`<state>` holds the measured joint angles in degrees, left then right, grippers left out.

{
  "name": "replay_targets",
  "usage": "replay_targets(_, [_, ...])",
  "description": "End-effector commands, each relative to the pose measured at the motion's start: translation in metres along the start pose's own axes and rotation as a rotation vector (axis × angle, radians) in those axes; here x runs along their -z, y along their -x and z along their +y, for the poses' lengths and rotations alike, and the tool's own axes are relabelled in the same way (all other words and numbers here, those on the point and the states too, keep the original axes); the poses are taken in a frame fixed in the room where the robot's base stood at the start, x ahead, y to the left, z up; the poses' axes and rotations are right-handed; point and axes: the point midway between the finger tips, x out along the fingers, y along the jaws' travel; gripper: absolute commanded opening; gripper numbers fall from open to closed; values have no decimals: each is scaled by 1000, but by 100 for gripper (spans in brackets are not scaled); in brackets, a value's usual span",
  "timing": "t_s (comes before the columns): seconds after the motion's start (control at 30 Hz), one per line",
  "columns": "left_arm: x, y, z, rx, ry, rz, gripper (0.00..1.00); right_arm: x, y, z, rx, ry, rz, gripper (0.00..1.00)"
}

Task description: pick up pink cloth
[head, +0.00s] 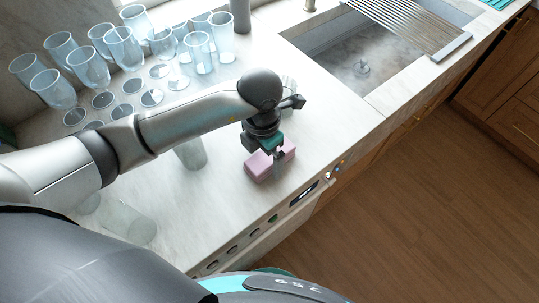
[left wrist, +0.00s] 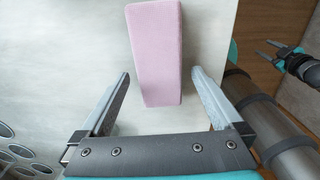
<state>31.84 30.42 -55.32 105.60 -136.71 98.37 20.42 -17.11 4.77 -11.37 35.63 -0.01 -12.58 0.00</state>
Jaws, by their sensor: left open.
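The pink cloth (head: 258,168) is a folded, block-like piece lying on the light countertop near its front edge. It also shows in the left wrist view (left wrist: 156,50), its near end between my spread fingers and the rest reaching ahead past the tips. My left gripper (head: 277,153) is open above the cloth and hides part of it in the head view. In the left wrist view its two fingers (left wrist: 160,73) stand apart with gaps on both sides of the cloth. My right gripper (left wrist: 263,48) shows small at the right of that view, empty, with its prongs apart.
More glasses (head: 128,222) are near my left arm. A sink (head: 365,65) with a slatted rack (head: 415,22) lies to the right. The counter around the cloth is mostly clear.

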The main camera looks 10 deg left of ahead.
Motion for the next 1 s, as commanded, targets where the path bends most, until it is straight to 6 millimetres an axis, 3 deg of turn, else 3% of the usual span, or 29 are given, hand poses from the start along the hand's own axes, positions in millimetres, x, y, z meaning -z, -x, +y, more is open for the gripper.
replay_targets(0.33, [0, -8, 0, 0, -2, -1, 98, 1, -1, -5, 6, -3, 1, 50])
replay_targets(1.0, [0, -8, 0, 0, -1, 0, 22, -1, -1, -5, 7, -1, -2, 50])
